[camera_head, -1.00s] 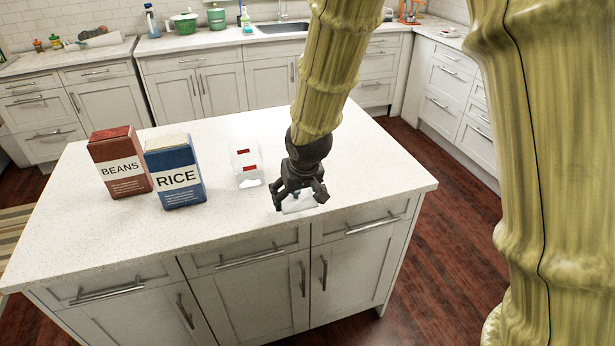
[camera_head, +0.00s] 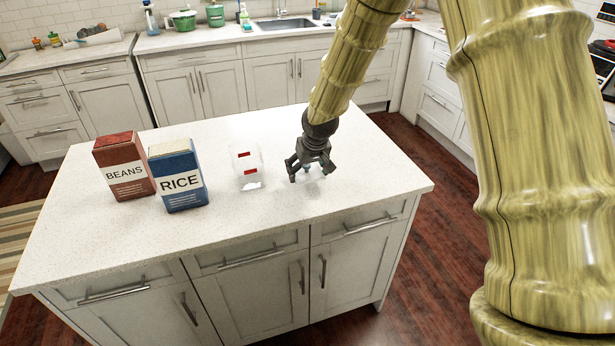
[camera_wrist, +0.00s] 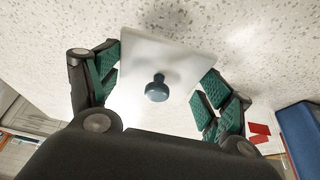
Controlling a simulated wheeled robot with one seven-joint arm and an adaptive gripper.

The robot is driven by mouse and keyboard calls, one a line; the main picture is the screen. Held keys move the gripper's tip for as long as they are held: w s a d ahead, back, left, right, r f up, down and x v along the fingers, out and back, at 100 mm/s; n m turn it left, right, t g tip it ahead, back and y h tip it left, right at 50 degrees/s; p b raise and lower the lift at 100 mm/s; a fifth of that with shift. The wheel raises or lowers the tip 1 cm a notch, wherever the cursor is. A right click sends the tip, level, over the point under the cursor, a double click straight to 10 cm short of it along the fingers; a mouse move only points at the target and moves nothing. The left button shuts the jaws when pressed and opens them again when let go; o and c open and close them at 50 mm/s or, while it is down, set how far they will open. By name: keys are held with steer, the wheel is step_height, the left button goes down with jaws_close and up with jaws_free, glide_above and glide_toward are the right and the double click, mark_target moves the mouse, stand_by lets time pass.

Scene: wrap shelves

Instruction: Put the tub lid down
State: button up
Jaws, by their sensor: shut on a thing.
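The tub lid is a pale, flat, squarish plate with a dark blue-grey knob; it shows in the wrist view (camera_wrist: 180,62) with the knob in its middle. My gripper (camera_head: 311,172) is over the right part of the island top. In the wrist view my gripper (camera_wrist: 158,80) has its green-padded fingers wide apart, at two opposite edges of the lid, shut on it. In the head view the lid is mostly lost against the white counter. I cannot tell whether it touches the counter. A clear tub (camera_head: 247,166) with red marks stands just left of my gripper.
The speckled white island top (camera_head: 370,170) is clear to the right and behind my gripper. A red-brown beans box (camera_head: 123,166) and a blue rice box (camera_head: 178,175) stand to the left of the tub. The island's front edge is close by.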

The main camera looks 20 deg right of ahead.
mark_target(309, 175)
steer(key=shift+f+p, duration=0.45)
steer(key=shift+f, duration=1.2)
steer(key=shift+f, duration=0.15)
steer(key=o, duration=0.9)
steer(key=shift+b+v, duration=1.1)
steer(key=shift+v, duration=5)
